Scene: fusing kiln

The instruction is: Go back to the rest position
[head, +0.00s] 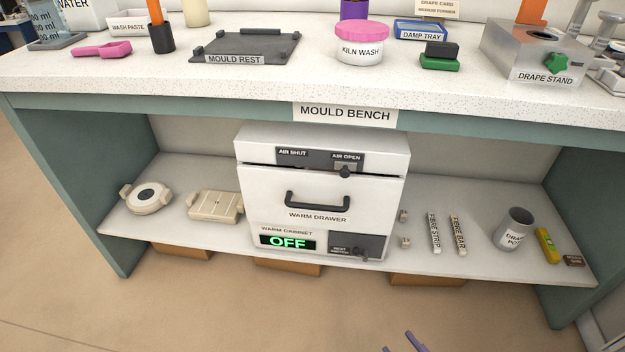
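Only the tips of my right gripper (401,344) show, as two purple fingers at the bottom edge of the head view. The fingertips are apart, with bare floor seen between them and nothing held there. The rest of this gripper is cut off by the frame edge. It is in front of the mould bench (215,108), low over the floor and clear of the lower shelf. My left gripper is not in view.
The warm cabinet (320,185) stands on the lower shelf, its display reading OFF. White moulds (147,197) lie left of it; fibre strips (434,233) and a grey pot (513,228) lie right. The kiln wash jar (361,45) stands on top. The front floor is clear.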

